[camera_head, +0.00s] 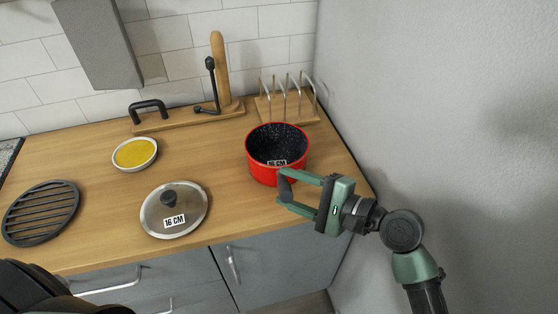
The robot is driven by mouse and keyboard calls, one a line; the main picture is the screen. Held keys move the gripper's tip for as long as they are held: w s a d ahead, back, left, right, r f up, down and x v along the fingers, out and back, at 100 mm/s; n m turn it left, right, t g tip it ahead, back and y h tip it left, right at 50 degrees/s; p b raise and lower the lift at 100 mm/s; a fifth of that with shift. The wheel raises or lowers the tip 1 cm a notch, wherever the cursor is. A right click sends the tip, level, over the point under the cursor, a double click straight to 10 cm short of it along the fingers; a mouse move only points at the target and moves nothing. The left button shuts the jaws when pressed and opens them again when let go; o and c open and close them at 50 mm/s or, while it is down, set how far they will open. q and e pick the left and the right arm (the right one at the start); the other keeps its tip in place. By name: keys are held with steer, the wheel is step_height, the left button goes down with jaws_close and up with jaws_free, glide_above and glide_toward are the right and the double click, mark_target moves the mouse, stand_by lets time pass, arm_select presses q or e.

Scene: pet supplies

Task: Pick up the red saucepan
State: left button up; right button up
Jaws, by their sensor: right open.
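The red saucepan (265,172) stands upright on the wooden counter, towards its right end. Its inside is dark and speckled, and a "16 CM" label shows at its near rim. My right gripper (282,187) is open, with its fingertips at the near right side of the saucepan. One finger overlaps the pan's lower wall in the picture; I cannot tell whether it touches. A dark part shows between the fingertips, possibly the pan's handle. My left gripper is not in view.
A glass lid (190,205) labelled "16 CM" lies left of the saucepan. A bowl with yellow contents (135,153), a black trivet (41,213) and a wooden rack (288,107) are also on the counter (105,190). A grey wall (440,100) bounds the right side.

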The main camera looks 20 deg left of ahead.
steer(key=x, duration=0.1)
steer(key=p+x, duration=0.1)
steer(key=x, duration=0.3)
steer(key=shift+w+a+r, duration=0.1)
steer(key=shift+a+r, duration=0.1)
steer(key=shift+r, duration=0.15)
jaws_close()
stand_by(0.9)
steer(key=shift+r, duration=0.1)
